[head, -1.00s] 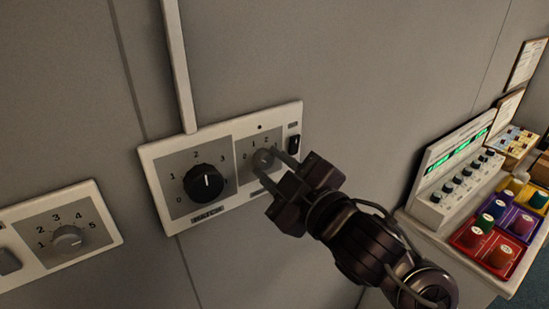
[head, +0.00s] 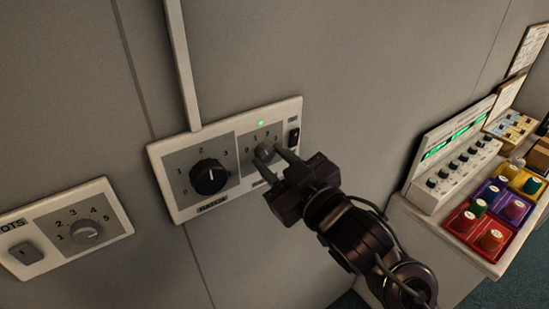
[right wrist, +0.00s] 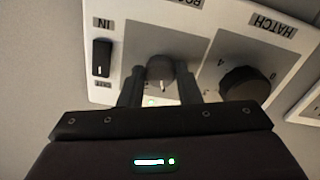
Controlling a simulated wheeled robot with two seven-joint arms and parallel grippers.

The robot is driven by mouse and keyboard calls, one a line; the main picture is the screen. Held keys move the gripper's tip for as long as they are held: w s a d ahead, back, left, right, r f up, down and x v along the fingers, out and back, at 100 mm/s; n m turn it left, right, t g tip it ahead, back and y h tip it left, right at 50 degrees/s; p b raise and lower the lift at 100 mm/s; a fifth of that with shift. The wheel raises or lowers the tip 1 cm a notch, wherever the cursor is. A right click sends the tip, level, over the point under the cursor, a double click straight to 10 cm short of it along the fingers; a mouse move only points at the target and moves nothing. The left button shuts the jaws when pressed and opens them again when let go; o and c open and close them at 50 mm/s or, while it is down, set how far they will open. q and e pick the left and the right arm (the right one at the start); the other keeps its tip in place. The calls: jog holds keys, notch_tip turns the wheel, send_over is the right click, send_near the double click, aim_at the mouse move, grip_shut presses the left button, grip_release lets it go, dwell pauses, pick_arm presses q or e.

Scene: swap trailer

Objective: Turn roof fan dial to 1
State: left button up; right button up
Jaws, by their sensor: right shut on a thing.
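The roof fan dial is a small grey knob (head: 265,152) on the right half of a white wall panel (head: 216,208). My right gripper (head: 273,155) is shut on it, one finger on each side. In the right wrist view the knob (right wrist: 160,68) sits between the fingertips (right wrist: 160,86), its white pointer mark towards the lit lamp. The fingers and knob partly cover the numerals, so the exact number cannot be told. A green lamp (head: 261,123) above the dial is lit. My left gripper is not in view.
A black hatch dial (head: 208,177) is close on the left of the same panel, and a black switch (head: 294,136) on its right. Another panel with a grey dial (head: 85,232) is at far left. A desk with a console (head: 455,155) and coloured knob trays (head: 492,225) stands right.

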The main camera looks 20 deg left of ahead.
jog(key=o, duration=1)
jog(key=shift+c, duration=0.2)
jog(key=b+v, duration=0.2)
jog(key=v, duration=0.5)
jog(key=shift+s+d, duration=0.3)
